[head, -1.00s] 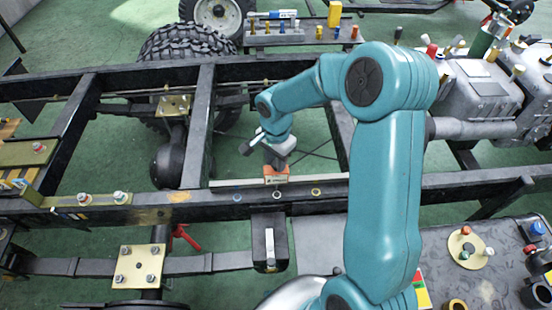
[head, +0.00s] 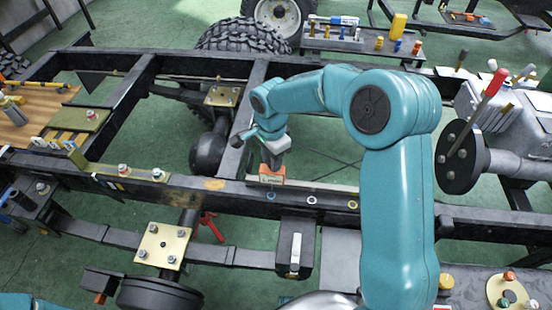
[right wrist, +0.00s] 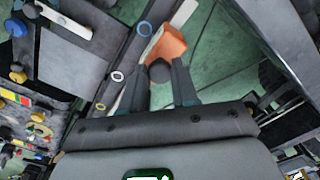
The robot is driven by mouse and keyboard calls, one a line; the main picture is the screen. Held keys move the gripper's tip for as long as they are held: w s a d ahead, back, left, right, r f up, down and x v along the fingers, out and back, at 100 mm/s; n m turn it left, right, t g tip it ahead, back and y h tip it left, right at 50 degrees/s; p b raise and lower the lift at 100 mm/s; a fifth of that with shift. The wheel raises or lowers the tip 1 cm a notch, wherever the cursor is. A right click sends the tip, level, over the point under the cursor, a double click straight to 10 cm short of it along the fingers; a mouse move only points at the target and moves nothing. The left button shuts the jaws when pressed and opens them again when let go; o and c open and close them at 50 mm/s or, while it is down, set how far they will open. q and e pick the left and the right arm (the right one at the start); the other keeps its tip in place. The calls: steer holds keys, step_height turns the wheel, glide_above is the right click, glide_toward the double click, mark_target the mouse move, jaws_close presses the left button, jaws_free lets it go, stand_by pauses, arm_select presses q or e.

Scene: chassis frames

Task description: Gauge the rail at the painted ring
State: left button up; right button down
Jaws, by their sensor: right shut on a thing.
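The chassis rail (head: 400,208) runs across the head view. It carries three small painted rings: blue (head: 271,197), white (head: 311,200) and yellow (head: 352,204). My right gripper (head: 271,155) is shut on an orange gauge (head: 272,175), at the rail's far edge level with the blue ring. In the right wrist view the fingers close around a dark knob (right wrist: 160,72) on the orange gauge (right wrist: 170,45). The blue ring (right wrist: 144,29) is closest to the gauge; the white ring (right wrist: 117,76) lies farther off. I cannot tell whether the gauge touches the rail. My left gripper is out of view.
A pale strip (head: 325,187) runs along the rail's far side. A brass plate (head: 140,172) with bolts lies on the rail to the left. A dark hub with a red lever (head: 480,110) stands at the right. A parts bench (head: 335,42) is at the back.

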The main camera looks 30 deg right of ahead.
steer(key=c, duration=0.8)
jaws_free()
steer(key=shift+r, duration=0.1)
steer(key=shift+c, duration=0.2)
step_height(320, 180, up, 16)
steer(key=shift+r+p, duration=0.2)
steer(key=shift+p, duration=0.25)
